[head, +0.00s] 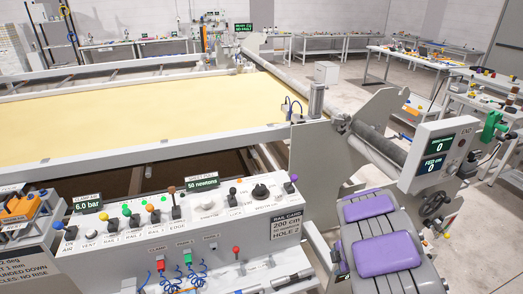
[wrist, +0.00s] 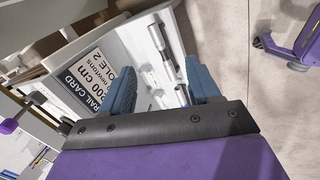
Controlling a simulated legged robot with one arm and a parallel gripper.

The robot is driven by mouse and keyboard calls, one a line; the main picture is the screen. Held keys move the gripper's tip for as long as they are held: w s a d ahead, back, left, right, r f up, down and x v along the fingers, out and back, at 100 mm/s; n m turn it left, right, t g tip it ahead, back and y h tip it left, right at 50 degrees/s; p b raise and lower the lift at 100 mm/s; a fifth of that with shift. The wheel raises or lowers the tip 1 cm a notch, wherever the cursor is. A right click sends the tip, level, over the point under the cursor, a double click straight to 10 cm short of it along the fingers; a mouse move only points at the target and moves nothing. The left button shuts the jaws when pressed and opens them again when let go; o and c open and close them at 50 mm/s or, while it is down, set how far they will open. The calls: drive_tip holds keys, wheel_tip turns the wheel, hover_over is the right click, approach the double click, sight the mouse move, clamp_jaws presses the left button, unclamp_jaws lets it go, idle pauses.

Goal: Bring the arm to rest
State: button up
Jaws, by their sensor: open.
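My gripper (wrist: 160,85) shows in the wrist view, with two blue fingers spread apart on a dark bar and a purple body behind it. It is open, and nothing is held between the fingers. Beyond the fingers, a white shelf with silver and black tools (wrist: 165,50) shows in the gap. The rail card (wrist: 92,80), reading 200 cm, is left of the fingers. I cannot make out my gripper's fingers in the head view. How far the fingers are from the shelf is hard to tell.
The control console (head: 180,225) with knobs and levers stands in front, with blue coiled leads below. The yellow quilting bed (head: 140,115) lies behind it. A display box (head: 440,150) and roller (head: 375,140) stand at right. Benches (head: 310,42) line the back; open floor lies between.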

drive_tip(key=w+d+r+m+t+h, duration=0.1)
drive_tip(key=d+r+m+h, duration=0.2)
drive_tip(key=r, duration=0.4)
drive_tip(key=w+d+r+m+t+h, duration=0.15)
drive_tip(key=d+r, duration=0.25)
drive_tip(key=r, duration=0.4)
drive_tip(key=s+d+r+m+g+h, duration=0.2)
drive_tip(key=s+d+r+m+h, duration=0.15)
drive_tip(key=s+r+m, duration=0.6)
drive_tip(key=s+a+m+g+y, duration=0.1)
drive_tip(key=s+a+g+y, duration=0.1)
drive_tip(key=s+a, duration=0.5)
drive_tip(key=s+a+r+m+g+y, duration=0.1)
drive_tip(key=s+a+m+g+y, duration=0.1)
drive_tip(key=s+a, duration=0.6)
drive_tip(key=s+a+r+m+g+y, duration=0.1)
drive_tip(key=s+a, duration=0.7)
drive_tip(key=s, duration=0.9)
drive_tip(key=shift+s+a+r+m+g+y, duration=0.2)
drive_tip(key=shift+s+r+m+g+y, duration=0.1)
drive_tip(key=shift+m+g+y, duration=0.55)
